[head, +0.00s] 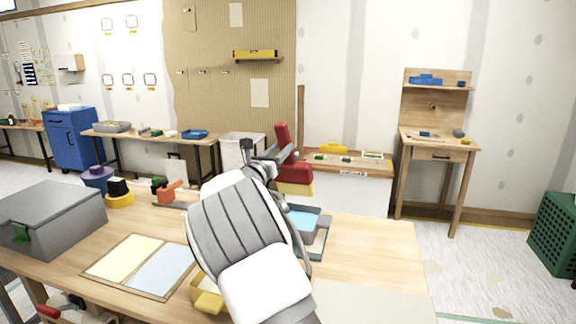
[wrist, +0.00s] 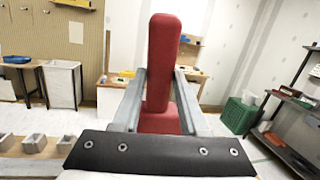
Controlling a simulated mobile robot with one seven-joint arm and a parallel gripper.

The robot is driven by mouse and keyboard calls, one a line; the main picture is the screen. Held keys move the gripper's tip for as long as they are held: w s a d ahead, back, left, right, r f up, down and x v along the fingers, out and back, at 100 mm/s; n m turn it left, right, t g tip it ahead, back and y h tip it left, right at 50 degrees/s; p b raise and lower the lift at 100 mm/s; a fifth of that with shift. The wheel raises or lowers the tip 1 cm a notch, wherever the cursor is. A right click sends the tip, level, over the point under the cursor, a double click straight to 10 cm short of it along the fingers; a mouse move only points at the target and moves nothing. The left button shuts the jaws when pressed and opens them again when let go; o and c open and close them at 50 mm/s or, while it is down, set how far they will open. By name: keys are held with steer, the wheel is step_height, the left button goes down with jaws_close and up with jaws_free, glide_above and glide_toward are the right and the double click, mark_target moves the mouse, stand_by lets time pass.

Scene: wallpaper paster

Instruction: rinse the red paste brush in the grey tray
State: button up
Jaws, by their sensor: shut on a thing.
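The red paste brush (head: 296,172) is in my gripper (head: 268,163), above the table, with its handle up and its pale bristles down. In the wrist view the red handle (wrist: 163,60) stands upright between the two fingers of my gripper (wrist: 155,88). The grey tray (head: 317,222) with blue water (head: 301,219) in it is on the table, below the brush and partly hidden behind my arm. The bristles are apart from the water.
On the wooden table (head: 375,255) are a grey lidded box (head: 48,212), a two-panel board (head: 140,265), an orange tool (head: 168,191), a purple round thing (head: 97,178) and a yellow piece (head: 208,301) beside my arm.

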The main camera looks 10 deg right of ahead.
mark_target(287, 179)
jaws_close()
steer(key=shift+w+d+f+p, duration=0.1)
steer(key=shift+d+p, duration=0.1)
steer(key=shift+p, duration=0.75)
steer(key=shift+a+p, duration=0.1)
steer(key=shift+p, duration=0.4)
steer(key=shift+a, duration=0.1)
steer(key=shift+f+b, duration=2.8)
steer(key=shift+f, duration=1.4)
steer(key=shift+f, duration=0.1)
steer(key=shift+f, duration=1.25)
